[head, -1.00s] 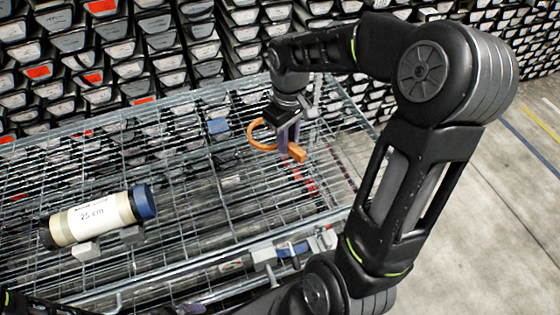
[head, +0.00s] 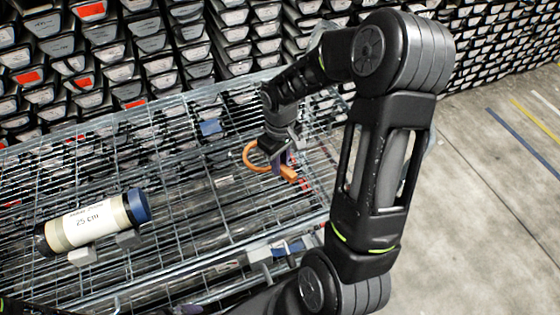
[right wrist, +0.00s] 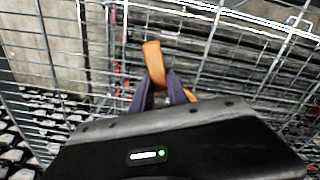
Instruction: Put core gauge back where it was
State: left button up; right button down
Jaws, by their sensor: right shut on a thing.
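The core gauge (head: 250,160) is an orange C-shaped piece. My right gripper (head: 281,161) is shut on it and holds it over the far right part of the wire mesh cart. In the right wrist view the gauge's orange end (right wrist: 153,62) sticks out beyond the purple fingers (right wrist: 163,92), and the rest is mostly hidden. Only what looks like a purple fingertip of my left gripper (head: 188,309) shows at the bottom edge of the head view.
A cream core liner (head: 85,226) marked 25 cm, with a blue cap, lies on grey supports on the cart's mesh (head: 185,235). A small blue item (head: 210,127) is farther back. Open floor (head: 480,210) lies right.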

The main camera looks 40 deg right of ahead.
jog(key=c, duration=1.3)
grip_release()
jog(key=shift+f, duration=0.1)
notch_tip(320, 180, up, 12)
jog(key=shift+b, duration=0.4)
